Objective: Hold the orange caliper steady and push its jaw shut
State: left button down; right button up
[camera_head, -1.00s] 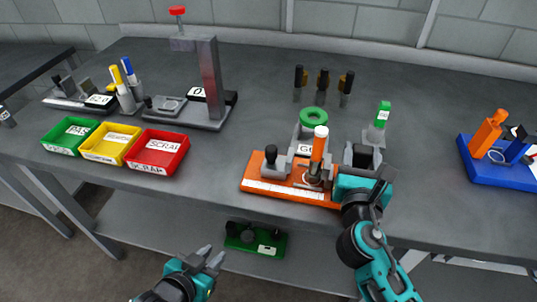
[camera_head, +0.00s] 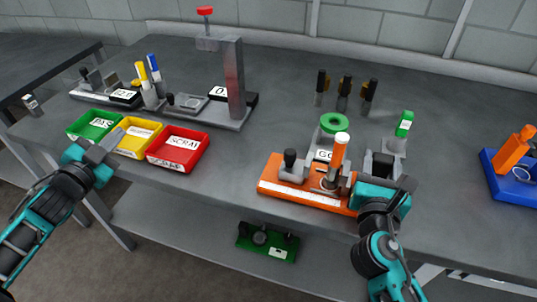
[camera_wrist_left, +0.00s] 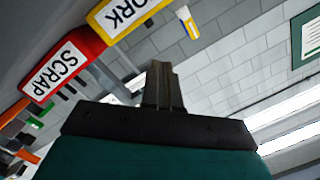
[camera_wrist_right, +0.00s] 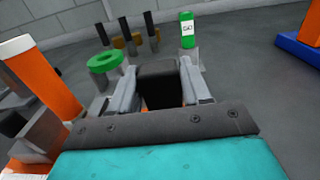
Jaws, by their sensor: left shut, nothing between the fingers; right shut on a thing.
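The orange caliper (camera_head: 305,194) lies on the table right of centre, a long orange base with grey parts, a black knob and an upright orange cylinder with a white top. My right gripper (camera_head: 384,182) is at its right end. In the right wrist view its fingers (camera_wrist_right: 160,88) are shut on a black block (camera_wrist_right: 158,80) of the caliper. My left gripper (camera_head: 108,143) is far from the caliper, at the front edge by the coloured trays. Its fingers (camera_wrist_left: 162,85) are together and empty in the left wrist view.
Green (camera_head: 84,134), yellow (camera_head: 127,153) and red (camera_head: 160,163) trays stand at the front left, close to my left gripper. A grey press stand (camera_head: 233,80) is behind them. A green ring (camera_head: 334,123) and a green-topped piece (camera_head: 404,124) stand behind the caliper. A blue fixture (camera_head: 510,185) is at the right.

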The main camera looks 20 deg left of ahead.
pick_arm(q)
jog(key=w+d+m+h, duration=0.1)
jog(key=d+m, duration=0.1)
jog(key=w+d+r+m+h, duration=0.1)
jog(key=d+m+h, duration=0.1)
jog(key=w+d+m+h, duration=0.1)
jog(key=d+m+h, duration=0.1)
jog(key=shift+d+r+t, duration=0.35)
jog(key=shift+t, duration=0.05)
jog(key=s+d+m+g+h, duration=0.1)
jog(key=d+m+g+h, duration=0.2)
jog(key=d+m+h, duration=0.1)
jog(key=s+d+f+m+g+h, duration=0.1)
jog(key=d+m+g+h, duration=0.2)
jog(key=d+m+h, duration=0.1)
jog(key=d+m+g+h, duration=0.3)
jog(key=d+m, duration=0.3)
jog(key=m, duration=0.2)
jog(key=shift+s+f+h, duration=0.2)
jog(key=shift+s+h, duration=0.2)
jog(key=shift+h, duration=0.1)
jog(key=shift+s+d+f+m+g, duration=0.2)
jog(key=shift+d+m+g, duration=0.15)
jog(key=shift+g, duration=0.25)
jog(key=shift+d+m, duration=0.25)
send_over(269, 176)
jog(key=shift+f, duration=0.25)
